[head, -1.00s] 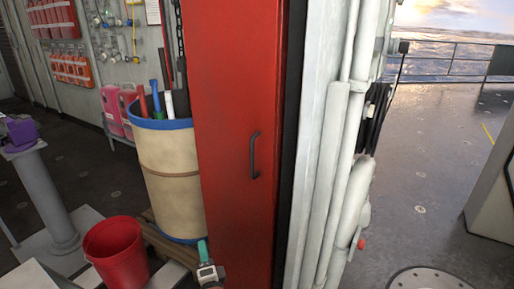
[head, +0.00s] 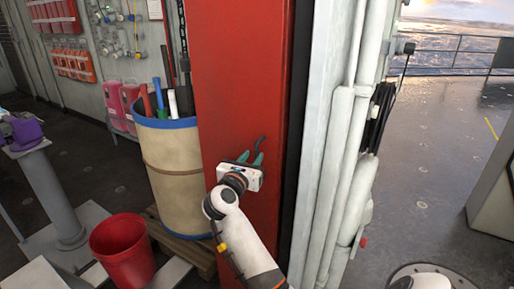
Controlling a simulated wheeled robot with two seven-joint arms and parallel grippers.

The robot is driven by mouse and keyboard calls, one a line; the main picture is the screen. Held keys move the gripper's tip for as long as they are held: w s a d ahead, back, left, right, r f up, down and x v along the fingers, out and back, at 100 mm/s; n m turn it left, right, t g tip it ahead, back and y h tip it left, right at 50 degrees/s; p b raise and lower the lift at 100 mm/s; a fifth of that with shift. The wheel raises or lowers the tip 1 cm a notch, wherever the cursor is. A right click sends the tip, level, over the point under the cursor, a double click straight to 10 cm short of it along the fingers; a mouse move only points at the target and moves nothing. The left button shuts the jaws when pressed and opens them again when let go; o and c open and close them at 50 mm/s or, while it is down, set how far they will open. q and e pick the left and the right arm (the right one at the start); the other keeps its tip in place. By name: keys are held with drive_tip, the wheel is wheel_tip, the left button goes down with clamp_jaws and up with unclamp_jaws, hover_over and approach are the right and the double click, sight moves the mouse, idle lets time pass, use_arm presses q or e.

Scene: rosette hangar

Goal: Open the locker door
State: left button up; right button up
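The red locker door (head: 235,80) stands upright in the middle of the head view and looks closed. Its dark bar handle (head: 261,142) shows only at its top end; the rest is hidden behind my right gripper. My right gripper (head: 251,157) is in front of the door at handle height. Its two green fingertips are apart, with the right one overlapping the handle in the picture. I cannot tell whether it touches the handle. My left gripper is not in view.
A tan drum (head: 172,165) with tools stands on a pallet just left of the locker. A red bucket (head: 124,250) is at lower left, near a grey pedestal (head: 50,190). White pipes (head: 335,170) run up right of the door. Open deck floor (head: 430,150) lies farther right.

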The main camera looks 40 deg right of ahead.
sight(256, 153)
drive_tip(key=shift+p+x, duration=0.35)
drive_tip(key=shift+x, duration=1.9)
clamp_jaws()
